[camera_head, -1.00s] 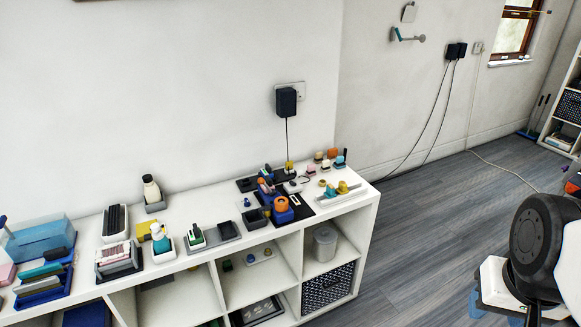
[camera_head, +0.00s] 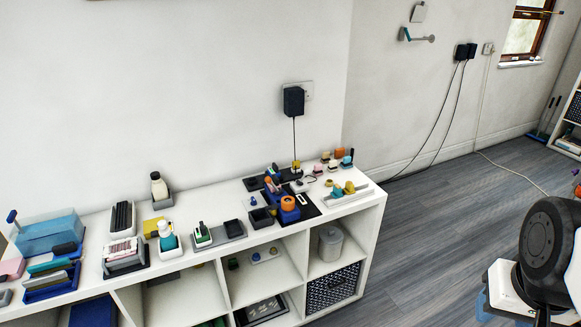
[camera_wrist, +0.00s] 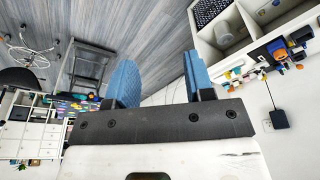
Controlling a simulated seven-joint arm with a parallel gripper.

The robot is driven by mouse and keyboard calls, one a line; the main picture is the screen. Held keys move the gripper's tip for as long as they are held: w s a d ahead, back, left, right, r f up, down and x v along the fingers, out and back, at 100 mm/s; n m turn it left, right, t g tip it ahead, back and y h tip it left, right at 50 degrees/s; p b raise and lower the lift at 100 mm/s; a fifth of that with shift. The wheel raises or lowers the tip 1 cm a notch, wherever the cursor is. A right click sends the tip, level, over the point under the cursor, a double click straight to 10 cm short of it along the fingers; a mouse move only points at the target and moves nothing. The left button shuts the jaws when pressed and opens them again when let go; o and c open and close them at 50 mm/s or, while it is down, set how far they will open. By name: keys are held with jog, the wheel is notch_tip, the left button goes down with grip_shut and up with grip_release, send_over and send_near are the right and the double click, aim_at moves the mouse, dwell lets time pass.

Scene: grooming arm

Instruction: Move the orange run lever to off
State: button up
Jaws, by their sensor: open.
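A blue device with an orange ring-shaped top (camera_head: 288,203) stands on a dark mat at the right end of the white shelf top. A smaller orange part (camera_head: 270,184) is just behind it, to its left. I cannot tell which orange part is the run lever, or its position. My gripper (camera_wrist: 162,85) shows in the wrist view with its two blue fingers wide apart and nothing between them. It is well away from the shelf top, whose orange device (camera_wrist: 278,50) appears small at the upper right.
The white cube shelf (camera_head: 375,212) carries many small items, including a white bottle (camera_head: 159,188) and a blue box (camera_head: 45,240). A black plug adapter (camera_head: 293,101) hangs on the wall above, its cable running down to the shelf top. Grey floor (camera_head: 440,240) right of the shelf is clear.

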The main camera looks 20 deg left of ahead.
jog(key=shift+c, duration=0.4)
